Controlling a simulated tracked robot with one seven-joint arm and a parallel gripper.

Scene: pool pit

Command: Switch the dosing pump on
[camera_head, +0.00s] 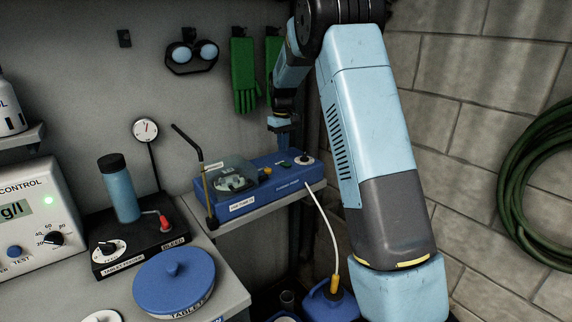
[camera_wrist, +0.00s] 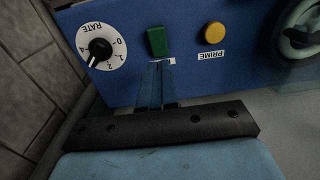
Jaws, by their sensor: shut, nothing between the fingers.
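The blue dosing pump (camera_head: 256,196) sits on a small shelf in the head view. Its top face also fills much of the wrist view (camera_wrist: 205,75). A green rocker switch (camera_wrist: 157,41) lies between the white RATE dial (camera_wrist: 101,47) and the yellow PRIME button (camera_wrist: 214,33). The switch also shows small in the head view (camera_head: 285,164). My gripper (camera_wrist: 158,68) is shut and empty, with its tips beside the switch's near edge, partly over a small white label. Whether the tips touch the pump cannot be told.
A clear-domed pump head (camera_head: 233,178) and a bent dark rod (camera_head: 187,143) stand at the pump's left. A white hose (camera_head: 323,225) runs down to a blue container (camera_head: 331,303). Green gloves (camera_head: 245,75) hang behind. A bench with a control box (camera_head: 28,222) is left.

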